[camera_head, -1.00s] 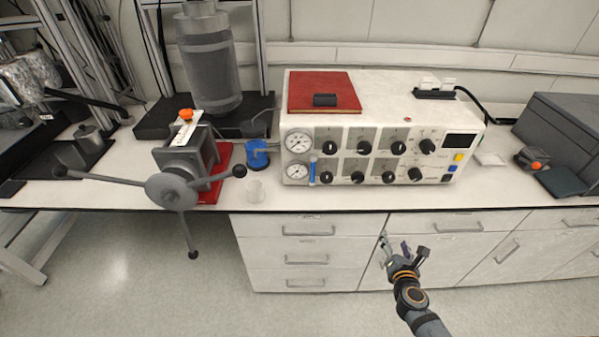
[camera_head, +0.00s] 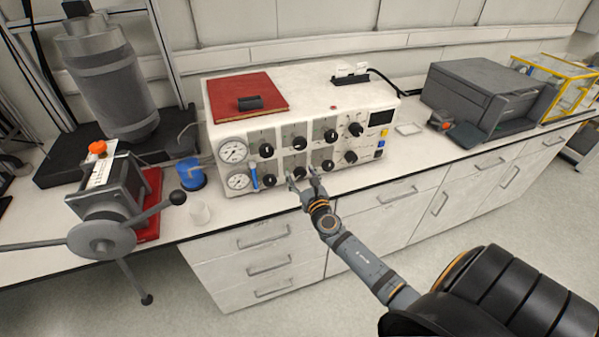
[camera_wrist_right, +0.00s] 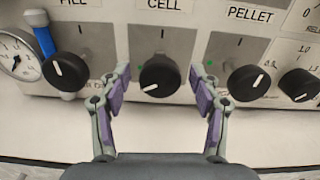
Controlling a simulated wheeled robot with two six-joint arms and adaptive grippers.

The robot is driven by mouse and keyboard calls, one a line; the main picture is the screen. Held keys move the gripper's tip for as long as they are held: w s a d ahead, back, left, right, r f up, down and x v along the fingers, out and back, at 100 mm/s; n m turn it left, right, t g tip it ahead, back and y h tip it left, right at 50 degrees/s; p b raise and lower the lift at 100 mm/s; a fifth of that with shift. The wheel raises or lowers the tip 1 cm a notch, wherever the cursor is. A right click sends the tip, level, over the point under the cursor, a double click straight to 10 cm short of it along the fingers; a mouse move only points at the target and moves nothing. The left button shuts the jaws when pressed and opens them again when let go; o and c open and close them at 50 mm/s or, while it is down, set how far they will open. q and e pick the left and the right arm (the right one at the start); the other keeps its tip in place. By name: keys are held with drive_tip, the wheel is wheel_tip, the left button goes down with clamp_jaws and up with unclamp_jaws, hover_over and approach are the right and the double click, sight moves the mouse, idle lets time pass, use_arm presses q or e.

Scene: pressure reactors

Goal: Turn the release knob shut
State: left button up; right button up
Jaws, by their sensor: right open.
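The white control box (camera_head: 225,105) stands on the bench with two rows of black knobs. In the right wrist view, a knob at the right edge (camera_wrist_right: 300,86) has a cut-off label beginning "RELE" above it. It also shows at the lower right of the panel in the head view (camera_head: 350,157). My right gripper (camera_head: 304,178) is open in front of the lower row. In the wrist view, the CELL knob (camera_wrist_right: 159,76) lies between and beyond its fingertips, apparently untouched. The PELLET knob (camera_wrist_right: 249,83) is just right of the right finger. My left gripper is out of view.
A dark grey machine (camera_head: 480,100) stands right.

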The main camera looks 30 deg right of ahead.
drive_tip(key=shift+w+d, duration=0.15)
drive_tip(key=shift+w, duration=0.3)
drive_tip(key=c, duration=1.2)
